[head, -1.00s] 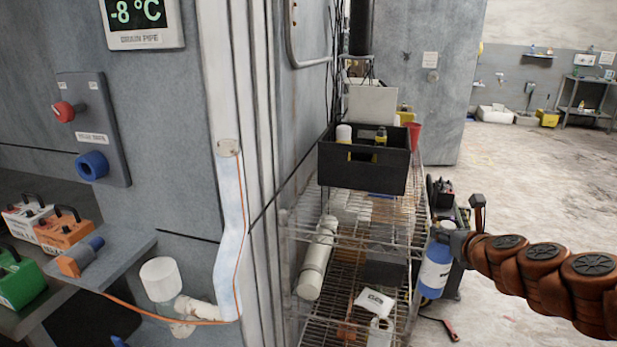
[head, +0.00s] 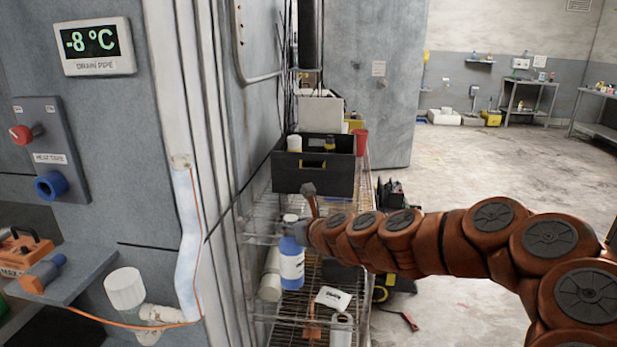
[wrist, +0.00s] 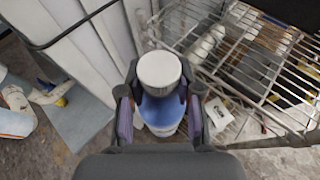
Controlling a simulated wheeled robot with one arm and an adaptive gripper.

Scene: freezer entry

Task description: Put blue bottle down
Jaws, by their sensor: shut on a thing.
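The blue bottle (head: 291,262) has a white label and a light cap. My gripper (head: 300,228) is shut on it near its top and holds it upright in front of the wire shelf rack (head: 262,222). In the wrist view the bottle (wrist: 160,108) is between the two fingers of my gripper (wrist: 160,100), with its white cap toward the camera. The bottle's base shows no clear contact with any shelf. The orange arm hides part of the rack behind it.
A black crate (head: 313,180) with containers stands on the rack's upper level. To the left are the wrapped drain pipe (head: 186,250) and a small shelf with an orange tool (head: 42,273). Open floor lies right.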

